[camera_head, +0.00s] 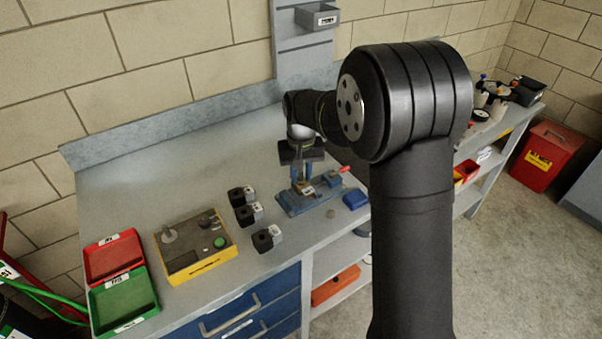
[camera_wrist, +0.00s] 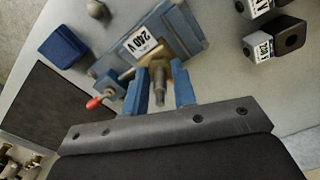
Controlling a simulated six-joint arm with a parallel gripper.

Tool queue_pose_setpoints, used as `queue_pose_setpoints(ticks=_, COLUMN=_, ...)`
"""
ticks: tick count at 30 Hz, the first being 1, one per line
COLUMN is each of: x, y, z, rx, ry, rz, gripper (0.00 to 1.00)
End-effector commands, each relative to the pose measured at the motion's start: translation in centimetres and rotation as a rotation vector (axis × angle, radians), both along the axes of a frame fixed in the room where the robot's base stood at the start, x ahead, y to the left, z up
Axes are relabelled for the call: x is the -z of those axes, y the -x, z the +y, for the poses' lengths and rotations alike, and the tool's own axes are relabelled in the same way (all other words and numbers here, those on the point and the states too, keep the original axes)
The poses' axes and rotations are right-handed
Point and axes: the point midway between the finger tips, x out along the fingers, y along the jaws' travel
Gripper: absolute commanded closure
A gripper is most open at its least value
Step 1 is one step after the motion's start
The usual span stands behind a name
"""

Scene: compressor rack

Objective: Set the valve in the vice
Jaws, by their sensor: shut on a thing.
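The valve (camera_wrist: 160,74) is a brass body with a grey stem, seen in the wrist view between the two blue fingers of my gripper (camera_wrist: 160,84). My gripper is shut on it; in the head view my gripper (camera_head: 303,181) points down over the vice. The blue vice (camera_head: 298,207) sits near the bench's front edge, its red-tipped handle to the right. In the wrist view the vice (camera_wrist: 180,22) lies directly beyond the fingertips. Whether the valve touches or sits between the vice jaws cannot be told.
Several black blocks with grey labelled ends (camera_head: 265,239) stand left of the vice. A blue block (camera_head: 356,200) and a small round knob (camera_head: 330,214) lie near it. A yellow-sided test box (camera_head: 201,262), red tray (camera_head: 113,258) and green tray (camera_head: 124,301) are further left.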

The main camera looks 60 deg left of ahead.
Motion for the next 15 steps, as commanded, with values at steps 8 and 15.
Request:
queue_pose_setpoints(ticks=8, x=0.5, y=0.0, z=0.0, rx=0.000, ry=-0.001, rz=0.000, gripper=1.00)
queue_pose_setpoints(ticks=15, x=1.2, y=0.0, z=0.0, rx=0.000, ry=-0.001, rz=0.000, gripper=1.00)
